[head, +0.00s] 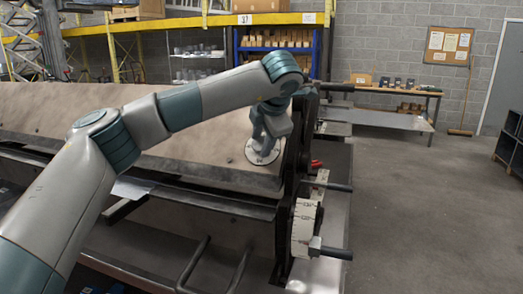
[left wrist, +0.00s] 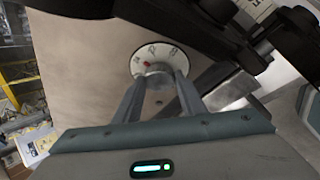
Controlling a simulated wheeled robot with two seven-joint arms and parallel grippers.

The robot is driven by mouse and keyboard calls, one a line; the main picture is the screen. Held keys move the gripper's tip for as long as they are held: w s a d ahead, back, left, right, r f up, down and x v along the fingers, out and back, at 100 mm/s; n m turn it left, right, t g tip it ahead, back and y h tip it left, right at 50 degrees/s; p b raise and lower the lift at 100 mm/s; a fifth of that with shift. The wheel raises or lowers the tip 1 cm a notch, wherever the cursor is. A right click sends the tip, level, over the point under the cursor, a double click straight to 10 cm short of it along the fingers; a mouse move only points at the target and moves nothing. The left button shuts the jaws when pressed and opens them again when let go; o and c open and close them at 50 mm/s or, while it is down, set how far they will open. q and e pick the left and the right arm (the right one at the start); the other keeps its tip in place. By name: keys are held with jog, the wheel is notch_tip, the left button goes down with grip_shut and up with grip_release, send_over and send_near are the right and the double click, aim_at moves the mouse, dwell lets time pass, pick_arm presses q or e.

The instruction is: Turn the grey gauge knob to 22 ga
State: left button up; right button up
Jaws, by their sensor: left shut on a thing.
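The gauge dial (head: 262,153) is a round white plate on the sloped beige panel of the machine, near its right end. In the left wrist view the dial (left wrist: 143,51) shows dark markings and a small red pointer mark, too small to read. My left gripper (head: 265,136) reaches down onto the dial from above. In the left wrist view its two fingers (left wrist: 156,84) are shut on the grey knob (left wrist: 156,69) at the dial's centre. The fingers hide most of the knob and the lower part of the dial. My right gripper is in neither view.
A dark machine end frame (head: 290,185) stands just right of the dial, with white scale plates (head: 304,222) and bar handles (head: 333,252). A workbench (head: 385,91) and shelving stand behind.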

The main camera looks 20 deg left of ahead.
pick_arm(q)
jog(key=shift+s+f+m+t+b, duration=0.1)
jog(key=shift+f+m+t+b, duration=0.1)
jog(key=shift+m+b, duration=0.35)
jog(key=shift+f+m+t+b, duration=0.2)
jog(key=shift+m+b, duration=0.2)
jog(key=shift+m, duration=0.15)
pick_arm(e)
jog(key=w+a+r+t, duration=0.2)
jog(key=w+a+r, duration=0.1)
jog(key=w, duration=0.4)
pick_arm(q)
jog(key=shift+m+y+b, duration=0.3)
jog(key=shift+b, duration=0.05)
jog(key=m+t+b, duration=0.1)
jog(key=m+b, duration=0.2)
jog(key=shift+s+f, duration=0.1)
jog(key=shift+d+m+t+b, duration=0.1)
jog(key=shift+m+t+b, duration=0.3)
jog(key=shift+m, duration=0.4)
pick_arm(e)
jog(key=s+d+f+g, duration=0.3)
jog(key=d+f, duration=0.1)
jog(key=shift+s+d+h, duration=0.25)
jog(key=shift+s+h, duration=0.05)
pick_arm(q)
jog(key=o, duration=1)
jog(key=shift+r, duration=0.2)
